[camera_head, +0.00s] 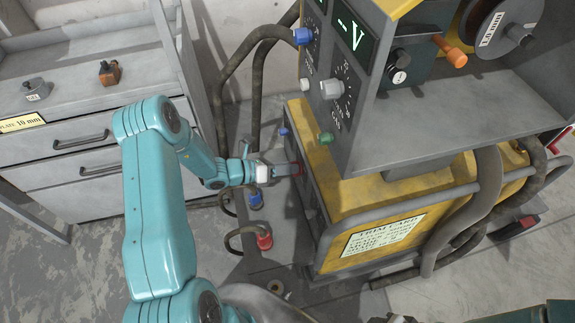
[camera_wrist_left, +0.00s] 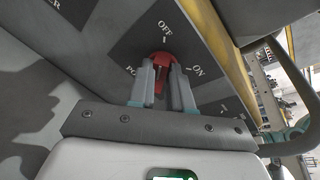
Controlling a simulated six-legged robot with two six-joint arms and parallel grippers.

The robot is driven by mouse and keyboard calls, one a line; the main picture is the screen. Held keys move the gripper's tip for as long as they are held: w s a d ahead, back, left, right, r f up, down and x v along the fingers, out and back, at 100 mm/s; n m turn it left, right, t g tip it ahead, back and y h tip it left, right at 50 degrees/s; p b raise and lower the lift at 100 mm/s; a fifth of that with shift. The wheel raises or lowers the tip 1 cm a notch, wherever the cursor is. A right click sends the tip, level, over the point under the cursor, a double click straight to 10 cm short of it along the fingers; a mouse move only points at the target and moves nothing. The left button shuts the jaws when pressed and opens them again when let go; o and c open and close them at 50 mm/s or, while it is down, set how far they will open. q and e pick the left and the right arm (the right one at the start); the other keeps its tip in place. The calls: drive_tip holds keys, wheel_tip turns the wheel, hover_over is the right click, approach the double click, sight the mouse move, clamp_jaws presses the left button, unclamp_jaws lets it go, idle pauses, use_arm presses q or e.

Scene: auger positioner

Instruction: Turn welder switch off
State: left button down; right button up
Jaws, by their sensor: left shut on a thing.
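The welder (camera_head: 385,195) is a yellow and grey machine standing right of centre in the head view. Its red rotary switch (camera_wrist_left: 162,58) is on a dark front panel, with OFF printed above it and ON to its right in the left wrist view. My left gripper (camera_wrist_left: 163,92) is shut on the switch, one finger on each side of the red handle. In the head view my left gripper (camera_head: 277,172) reaches the welder's lower front from the left. The fingers partly hide the switch, so I cannot tell its exact setting. My right gripper is not in view.
A grey drawer cabinet (camera_head: 85,130) with small items on top stands at the left. Dark cables hang beside the welder, with blue (camera_head: 255,200) and red (camera_head: 264,240) connectors below my left gripper. The welder's upper box (camera_head: 455,110) overhangs with knobs and a spool.

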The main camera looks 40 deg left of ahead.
use_arm(q)
drive_tip(key=shift+n, duration=0.6)
drive_tip(key=shift+h, duration=0.3)
drive_tip(key=c, duration=1.1)
unclamp_jaws()
drive_tip(key=shift+o, duration=0.2)
drive_tip(key=p+v, duration=0.1)
drive_tip(key=v, duration=1.5)
drive_tip(key=shift+r, duration=0.25)
drive_tip(key=shift+a, duration=0.1)
